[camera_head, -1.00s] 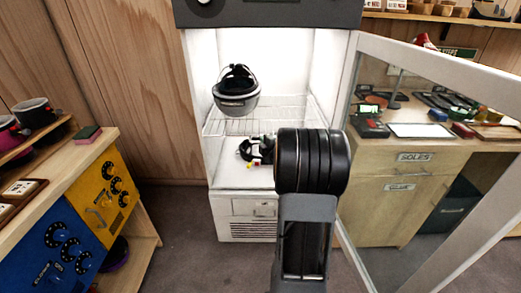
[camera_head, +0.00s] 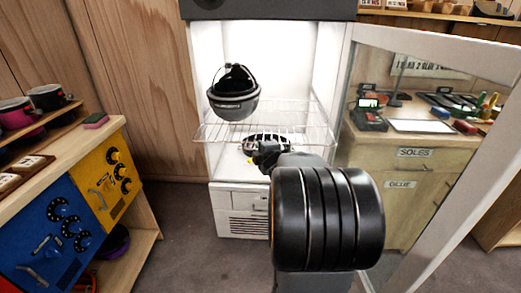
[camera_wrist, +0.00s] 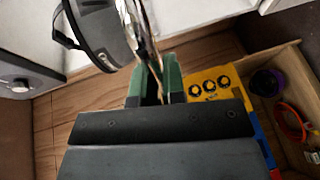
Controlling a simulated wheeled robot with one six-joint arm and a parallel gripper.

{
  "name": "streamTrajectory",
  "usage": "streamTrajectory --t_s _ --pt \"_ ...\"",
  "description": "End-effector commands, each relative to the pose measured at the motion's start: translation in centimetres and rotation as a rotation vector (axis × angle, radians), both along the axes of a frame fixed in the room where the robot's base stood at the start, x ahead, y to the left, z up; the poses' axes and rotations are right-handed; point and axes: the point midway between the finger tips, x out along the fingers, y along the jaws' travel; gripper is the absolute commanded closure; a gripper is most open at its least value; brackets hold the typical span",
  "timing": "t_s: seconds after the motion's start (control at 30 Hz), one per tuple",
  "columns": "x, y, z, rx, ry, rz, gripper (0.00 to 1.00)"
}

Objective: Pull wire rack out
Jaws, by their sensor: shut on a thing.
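The wire rack (camera_head: 222,132) is in the white cabinet (camera_head: 201,75), whose door stands open to the right. Its front edge juts a little past the cabinet opening. A dark grey helmet (camera_head: 236,103) sits on the rack's left part; it also shows in the wrist view (camera_wrist: 97,32). My gripper (camera_head: 264,152) is at the rack's front edge. In the wrist view, my gripper's green fingers (camera_wrist: 157,76) are closed around the rack, seen nearly edge-on as thin wires. My wrist hides part of the cabinet's lower right.
The open glass door (camera_head: 455,155) stands close to the right of my arm. A wooden unit with blue and yellow fronts (camera_head: 110,180) is at the left. The floor between is clear.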

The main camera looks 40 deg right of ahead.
Motion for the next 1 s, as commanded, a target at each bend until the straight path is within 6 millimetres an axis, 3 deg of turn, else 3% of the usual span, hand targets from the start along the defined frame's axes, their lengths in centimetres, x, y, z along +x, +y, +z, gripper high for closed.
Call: streamTrajectory --t_s 0.2,0.23,0.47,0.77,1.0 --pt "-0.1 -0.2 -0.1 0.002 0.004 -0.006 1.0" --pt "-0.1 -0.2 -0.1 0.002 0.004 -0.006 0.87" --pt "0.1 0.1 -0.1 0.001 0.002 0.001 0.66" --pt "-0.3 0.2 0.1 0.0 0.001 0.001 0.66" --pt "-3.7 1.2 1.1 -0.002 -0.001 -0.003 0.66"
